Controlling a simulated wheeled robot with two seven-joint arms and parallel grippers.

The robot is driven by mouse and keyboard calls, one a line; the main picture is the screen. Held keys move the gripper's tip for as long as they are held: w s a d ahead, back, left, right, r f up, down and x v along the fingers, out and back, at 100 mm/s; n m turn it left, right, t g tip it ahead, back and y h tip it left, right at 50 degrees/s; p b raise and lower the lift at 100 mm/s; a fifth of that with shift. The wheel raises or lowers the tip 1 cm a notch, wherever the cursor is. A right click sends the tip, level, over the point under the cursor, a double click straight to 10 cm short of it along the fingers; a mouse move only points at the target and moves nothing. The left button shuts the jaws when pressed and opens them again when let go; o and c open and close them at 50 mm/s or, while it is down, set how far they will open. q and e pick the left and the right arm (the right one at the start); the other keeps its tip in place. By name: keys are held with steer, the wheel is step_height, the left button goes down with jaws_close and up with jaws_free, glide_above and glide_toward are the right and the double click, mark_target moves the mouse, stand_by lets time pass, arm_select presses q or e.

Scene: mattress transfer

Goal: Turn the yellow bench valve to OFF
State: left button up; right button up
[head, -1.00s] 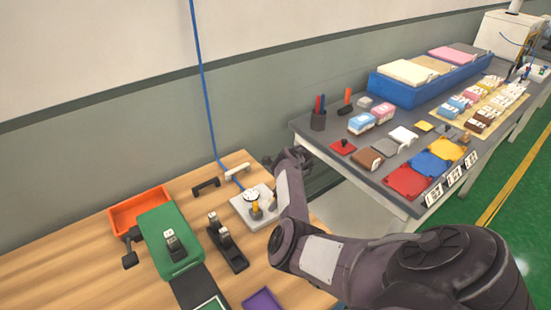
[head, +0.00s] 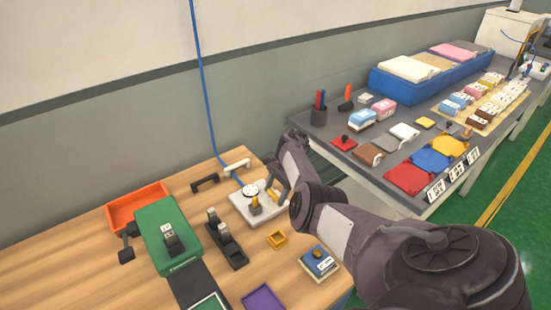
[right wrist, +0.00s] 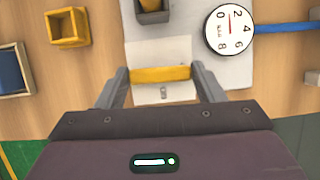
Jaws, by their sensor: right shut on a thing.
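The yellow valve handle (right wrist: 160,74) is a short bar over a light grey plate in the right wrist view. My right gripper (right wrist: 160,78) has one finger at each end of this bar and is shut on it. In the head view, the grey bench plate (head: 240,212) carries the valve, and my right gripper (head: 277,190) reaches onto its right side, partly hiding the handle. A round white gauge (right wrist: 230,30) sits beside the valve; it also shows in the head view (head: 250,190). OFF markings are too small to read. My left gripper is out of view.
A small yellow square tray (head: 277,239) and a blue block on a wooden holder (head: 319,263) lie in front of the plate. Black holders (head: 226,243) and a green box (head: 166,235) stand left. A blue hose (head: 205,90) runs to the gauge.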

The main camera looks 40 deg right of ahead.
steer(key=shift+w+d+r+n, duration=0.1)
steer(key=shift+n, duration=0.3)
steer(key=o, duration=0.7)
steer(key=v, duration=0.7)
steer(key=shift+r+b, duration=0.3)
steer(key=shift+r, duration=0.1)
steer(key=shift+d+f, duration=0.1)
